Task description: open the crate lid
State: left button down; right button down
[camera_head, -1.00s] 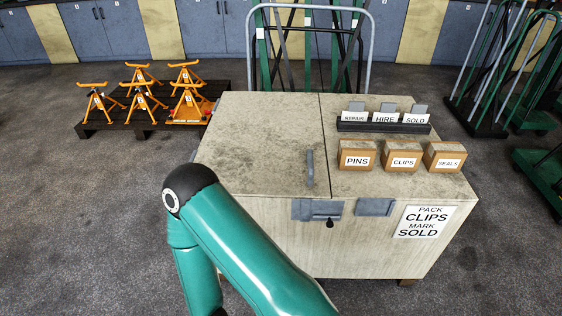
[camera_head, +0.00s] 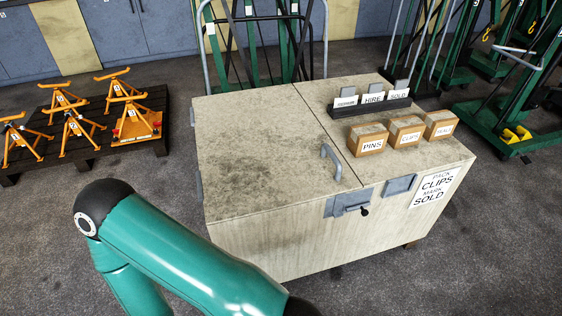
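The pale, stained crate (camera_head: 270,245) stands in the middle of the camera_head view. Its lid (camera_head: 255,140) is the left part of the top and lies flat and shut. A grey handle (camera_head: 332,161) stands near the lid's right edge, close to the front. A grey latch (camera_head: 347,203) with a dark knob (camera_head: 365,211) sits on the front face below the handle. A teal arm of mine crosses the lower left, in front of the crate and apart from the handle. Neither gripper shows in the view.
On the fixed right part of the top stand boxes marked PINS (camera_head: 368,140), CLIPS (camera_head: 405,132) and SEALS (camera_head: 440,125), with a dark card rack (camera_head: 370,105) behind. Orange stands (camera_head: 136,122) fill a dark pallet (camera_head: 90,150) at left. Green trolleys (camera_head: 508,137) stand right.

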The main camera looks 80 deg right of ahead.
aim_at(262, 149)
jog(key=u, duration=0.4)
jog(key=i, duration=0.25)
jog(key=z, duration=2.9)
jog(key=i, duration=0.55)
jog(key=u, duration=0.2)
jog(key=k, duration=0.55)
jog(key=z, duration=0.2)
jog(key=i, duration=0.45)
jog(key=u, duration=0.75)
jog(key=k, duration=0.1)
jog(key=z, duration=0.6)
